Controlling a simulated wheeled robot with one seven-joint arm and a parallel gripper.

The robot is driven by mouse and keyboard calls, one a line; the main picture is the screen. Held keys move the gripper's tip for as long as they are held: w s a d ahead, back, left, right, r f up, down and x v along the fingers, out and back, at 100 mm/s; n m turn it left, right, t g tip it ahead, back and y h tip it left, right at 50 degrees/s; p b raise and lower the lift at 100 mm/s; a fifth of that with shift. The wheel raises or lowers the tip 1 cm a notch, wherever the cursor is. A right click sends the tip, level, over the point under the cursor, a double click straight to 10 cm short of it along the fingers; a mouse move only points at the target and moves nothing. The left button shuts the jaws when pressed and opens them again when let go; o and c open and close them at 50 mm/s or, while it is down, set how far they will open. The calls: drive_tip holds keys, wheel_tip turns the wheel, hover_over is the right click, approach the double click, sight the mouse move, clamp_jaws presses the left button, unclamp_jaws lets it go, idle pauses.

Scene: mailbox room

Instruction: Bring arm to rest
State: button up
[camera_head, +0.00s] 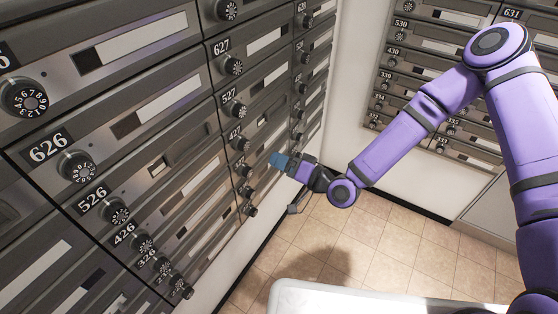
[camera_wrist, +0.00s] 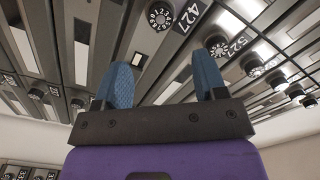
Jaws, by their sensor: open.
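My gripper (camera_head: 278,161) is at the end of my purple arm, close in front of the left mailbox wall (camera_head: 150,120) in the head view. In the wrist view its two blue fingertips (camera_wrist: 164,85) stand apart with nothing between them. The gripper is open and empty. It points toward the column of boxes with dials, near the box marked 427 (camera_wrist: 182,16). Whether the fingertips touch the wall cannot be told.
A second bank of mailboxes (camera_head: 405,85) stands at the back right, behind my arm. A white wall (camera_head: 345,75) lies between the banks. The tiled floor (camera_head: 370,245) is clear below the arm. A pale flat surface (camera_head: 330,294) is at the bottom edge.

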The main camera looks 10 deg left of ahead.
idle(0.3)
drive_tip(key=w+d+r+n+h, duration=0.25)
drive_tip(key=d+r+h, duration=0.4)
drive_tip(key=d, duration=0.35)
drive_tip(key=w+d+r+n+h, duration=0.1)
drive_tip(key=w+d+r+h, duration=0.35)
drive_tip(key=d+r, duration=0.4)
drive_tip(key=s+d+r+m+h, duration=0.2)
drive_tip(key=s+d+r+h, duration=0.35)
drive_tip(key=d+r, duration=0.6)
drive_tip(key=s+d+r+m, duration=0.2)
drive_tip(key=s+d+r, duration=0.2)
drive_tip(key=s, duration=0.7)
drive_tip(key=s+d+r+m+g, duration=0.1)
drive_tip(key=s+d+r, duration=0.3)
drive_tip(key=s, duration=0.8)
wheel_tip(320, 180, up, 2)
drive_tip(key=shift+d+r+m+g, duration=0.25)
drive_tip(key=shift+m+g, duration=0.05)
drive_tip(key=shift+m, duration=0.45)
drive_tip(key=shift+w, duration=0.1)
